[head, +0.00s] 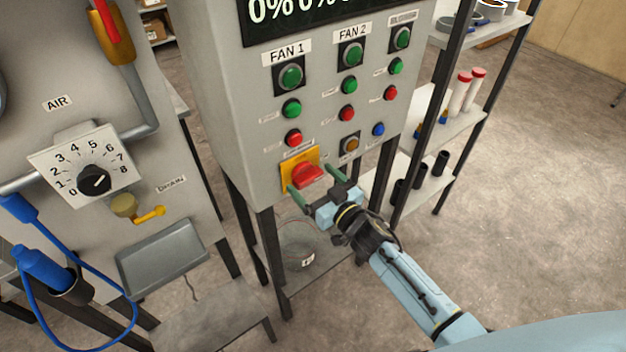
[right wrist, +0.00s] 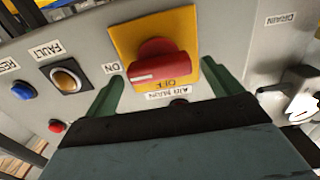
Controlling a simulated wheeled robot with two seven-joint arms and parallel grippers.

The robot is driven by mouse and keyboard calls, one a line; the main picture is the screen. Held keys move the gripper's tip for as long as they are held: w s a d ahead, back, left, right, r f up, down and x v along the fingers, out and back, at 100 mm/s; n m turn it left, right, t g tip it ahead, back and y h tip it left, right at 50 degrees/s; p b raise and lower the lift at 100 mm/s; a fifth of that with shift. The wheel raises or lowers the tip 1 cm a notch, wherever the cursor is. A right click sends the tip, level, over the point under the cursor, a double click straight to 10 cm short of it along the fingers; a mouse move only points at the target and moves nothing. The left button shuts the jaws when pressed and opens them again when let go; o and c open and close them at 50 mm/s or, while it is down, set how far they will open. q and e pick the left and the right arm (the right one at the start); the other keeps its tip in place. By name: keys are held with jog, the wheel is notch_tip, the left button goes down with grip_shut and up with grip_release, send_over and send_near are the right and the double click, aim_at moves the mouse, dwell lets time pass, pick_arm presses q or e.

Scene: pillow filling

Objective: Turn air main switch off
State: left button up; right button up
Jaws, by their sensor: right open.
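The air main switch is a red rotary knob (head: 308,174) on a yellow plate, low on the front of the grey control box. In the right wrist view the knob (right wrist: 155,62) appears upside down, with its handle lying across the plate and its white line on the side of the ON label (right wrist: 112,68). The OFF mark (right wrist: 168,85) is on the plate's edge nearest my gripper. My right gripper (head: 309,181) is open, with one green finger on each side of the knob; I cannot tell whether they touch it. My left gripper is not in view.
Green and red fan buttons (head: 292,108) sit above the switch, and an amber button (head: 349,144) and a blue button (head: 378,129) to its right. At left stands a panel with an air dial (head: 95,180) and a yellow drain valve (head: 150,214). A shelf rack (head: 440,130) stands at right.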

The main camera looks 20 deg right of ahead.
jog(key=shift+w+a, duration=0.15)
jog(key=shift+w, duration=0.2)
jog(key=shift+c, duration=0.3)
jog(key=c, duration=0.9)
